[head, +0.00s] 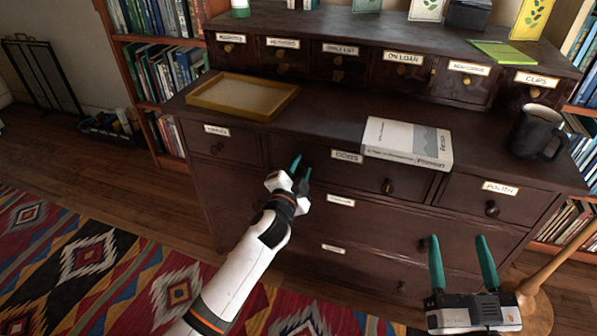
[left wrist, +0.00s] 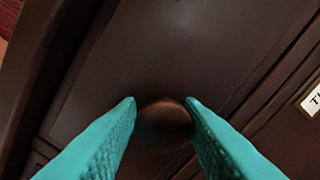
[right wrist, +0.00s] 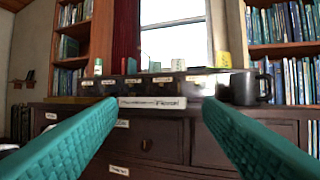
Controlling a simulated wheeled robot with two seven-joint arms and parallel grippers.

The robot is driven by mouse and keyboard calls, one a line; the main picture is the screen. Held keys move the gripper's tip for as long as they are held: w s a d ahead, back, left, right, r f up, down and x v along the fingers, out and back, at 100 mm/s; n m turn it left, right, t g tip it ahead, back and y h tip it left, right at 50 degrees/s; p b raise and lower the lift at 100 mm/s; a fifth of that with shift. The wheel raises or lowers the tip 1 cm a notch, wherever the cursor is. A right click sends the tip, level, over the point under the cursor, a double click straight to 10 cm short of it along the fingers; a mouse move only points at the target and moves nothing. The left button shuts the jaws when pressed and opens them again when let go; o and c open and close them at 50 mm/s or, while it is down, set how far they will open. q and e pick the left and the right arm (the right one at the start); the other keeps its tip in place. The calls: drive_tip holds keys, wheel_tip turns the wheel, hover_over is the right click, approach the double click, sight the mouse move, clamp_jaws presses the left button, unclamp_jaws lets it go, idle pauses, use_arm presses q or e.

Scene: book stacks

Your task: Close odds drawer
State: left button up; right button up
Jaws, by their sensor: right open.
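The odds drawer (head: 325,168) is the wide middle drawer in the upper row of the dark chest, with a label (head: 347,155) reading ODDS. It looks flush or nearly so; a small gap is hard to judge. Its right knob (head: 387,186) is free. My left gripper (head: 302,167) is at the left part of this drawer front. In the left wrist view, a round knob (left wrist: 164,122) fills the space between its fingers (left wrist: 162,103), which look closed on it. My right gripper (head: 462,240) is open and empty, in front of the chest's right side.
A book (head: 408,141) lies on the chest top above the odds drawer. A shallow tray (head: 243,96) is at left, and a dark mug (head: 538,131) at right. Small labelled drawers (head: 403,67) line the back. Other drawers are beside and below. A patterned rug (head: 85,265) covers the floor.

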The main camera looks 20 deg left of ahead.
use_arm(q)
drive_tip(key=shift+o, duration=1.3)
drive_tip(key=shift+d+f, duration=0.15)
drive_tip(key=shift+f, duration=0.05)
use_arm(e)
drive_tip(key=shift+w, duration=0.15)
use_arm(q)
drive_tip(key=s+p, duration=0.2)
drive_tip(key=s, duration=1)
drive_tip(key=shift+a+r, duration=0.25)
drive_tip(key=shift+a, duration=0.15)
use_arm(e)
wheel_tip(320, 180, down, 9)
drive_tip(key=s+d+g+h, duration=0.1)
drive_tip(key=g+h, duration=0.1)
drive_tip(key=g, duration=0.4)
drive_tip(key=shift+d+g, duration=0.35)
drive_tip(key=shift+g, duration=0.05)
drive_tip(key=shift+f, duration=0.1)
